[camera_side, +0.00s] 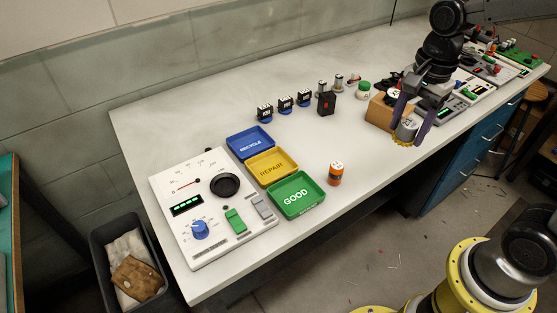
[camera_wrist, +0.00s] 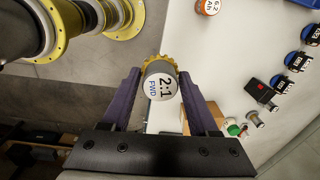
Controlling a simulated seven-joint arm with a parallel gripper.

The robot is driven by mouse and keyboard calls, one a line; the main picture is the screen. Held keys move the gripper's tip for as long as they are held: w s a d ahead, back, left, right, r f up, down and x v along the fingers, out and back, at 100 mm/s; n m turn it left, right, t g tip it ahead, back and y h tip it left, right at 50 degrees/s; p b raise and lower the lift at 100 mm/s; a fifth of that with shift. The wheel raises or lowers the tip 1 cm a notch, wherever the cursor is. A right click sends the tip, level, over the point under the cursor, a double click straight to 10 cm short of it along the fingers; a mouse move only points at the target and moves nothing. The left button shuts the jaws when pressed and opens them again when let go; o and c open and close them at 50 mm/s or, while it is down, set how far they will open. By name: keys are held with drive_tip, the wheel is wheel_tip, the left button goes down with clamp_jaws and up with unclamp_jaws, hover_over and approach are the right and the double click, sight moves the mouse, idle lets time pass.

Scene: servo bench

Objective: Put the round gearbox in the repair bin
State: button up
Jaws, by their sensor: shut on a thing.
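The round gearbox (camera_side: 407,129) is a grey cylinder with a white top and a yellow toothed rim at its lower end. In the wrist view its white face (camera_wrist: 163,86) reads "2:1 FWD". My gripper (camera_side: 408,132) is shut on it, with a dark finger on each side; the fingers also show in the wrist view (camera_wrist: 160,92). The gearbox is near the front edge of the bench; I cannot tell its exact height. The repair bin (camera_side: 271,167) is a yellow tray marked "REPAIR", empty, far to the left of my gripper.
The blue "RECYCLE" tray (camera_side: 250,142) and green "GOOD" tray (camera_side: 297,194) flank the repair bin. An orange cylinder (camera_side: 335,173) stands right of the trays. A wooden block (camera_side: 381,112) is beside my gripper. Several servos (camera_side: 284,104) and a black box (camera_side: 326,103) stand behind.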

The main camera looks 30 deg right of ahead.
drive_tip(key=w+a+n, duration=0.5)
drive_tip(key=w+a, duration=0.1)
drive_tip(key=a, duration=0.3)
drive_tip(key=n, duration=0.1)
hover_over(271, 170)
drive_tip(key=s, duration=0.1)
drive_tip(key=f, duration=0.9)
drive_tip(key=shift+d+f, duration=0.35)
drive_tip(key=shift+f, duration=0.05)
drive_tip(key=shift+w+a+f, duration=0.2)
drive_tip(key=shift+w+f, duration=0.25)
drive_tip(key=shift+f, duration=1.75)
drive_tip(key=shift+f, duration=0.1)
drive_tip(key=o, duration=1.1)
drive_tip(key=shift+f, duration=0.1)
drive_tip(key=shift+o, duration=0.2)
